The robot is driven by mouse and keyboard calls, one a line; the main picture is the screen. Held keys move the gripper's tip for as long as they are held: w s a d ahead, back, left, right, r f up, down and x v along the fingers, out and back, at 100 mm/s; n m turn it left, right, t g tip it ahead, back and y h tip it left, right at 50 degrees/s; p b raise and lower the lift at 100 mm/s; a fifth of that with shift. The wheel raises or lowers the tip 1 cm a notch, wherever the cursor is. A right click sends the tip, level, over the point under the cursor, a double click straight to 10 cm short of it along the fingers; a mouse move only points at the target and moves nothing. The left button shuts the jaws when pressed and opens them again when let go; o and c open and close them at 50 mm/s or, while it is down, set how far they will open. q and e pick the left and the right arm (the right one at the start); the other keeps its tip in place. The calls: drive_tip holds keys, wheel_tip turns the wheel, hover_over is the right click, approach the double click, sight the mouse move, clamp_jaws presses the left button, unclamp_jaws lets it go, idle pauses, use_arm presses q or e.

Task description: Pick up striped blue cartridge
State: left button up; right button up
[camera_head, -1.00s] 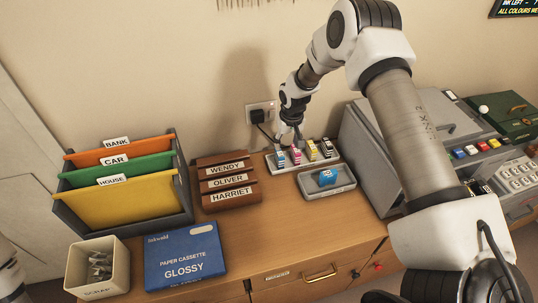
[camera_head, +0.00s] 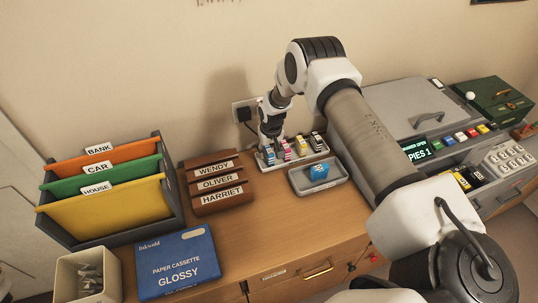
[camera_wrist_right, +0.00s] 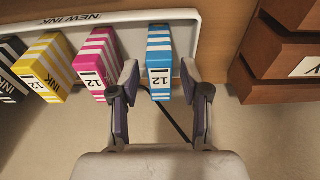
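The striped blue cartridge (camera_wrist_right: 160,62), with blue and white stripes and a "12" label, stands at one end of the white "NEW INK" tray (camera_wrist_right: 200,22). In the head view the cartridge (camera_head: 268,157) is at the tray's left end, partly hidden by my right gripper (camera_head: 271,141). In the wrist view my right gripper (camera_wrist_right: 160,78) is open, with one finger on each side of the cartridge. A gap shows on both sides, and the fingers are not closed on it. My left gripper is not in view.
Striped magenta (camera_wrist_right: 97,62), yellow (camera_wrist_right: 45,68) and black (camera_wrist_right: 12,68) cartridges share the tray. A grey tray (camera_head: 300,188) with a plain blue cartridge (camera_head: 319,171) is in front. Wooden name holders (camera_head: 217,183) stand left, the grey printer (camera_head: 400,95) right. A cable runs behind.

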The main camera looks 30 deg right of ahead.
clamp_jaws()
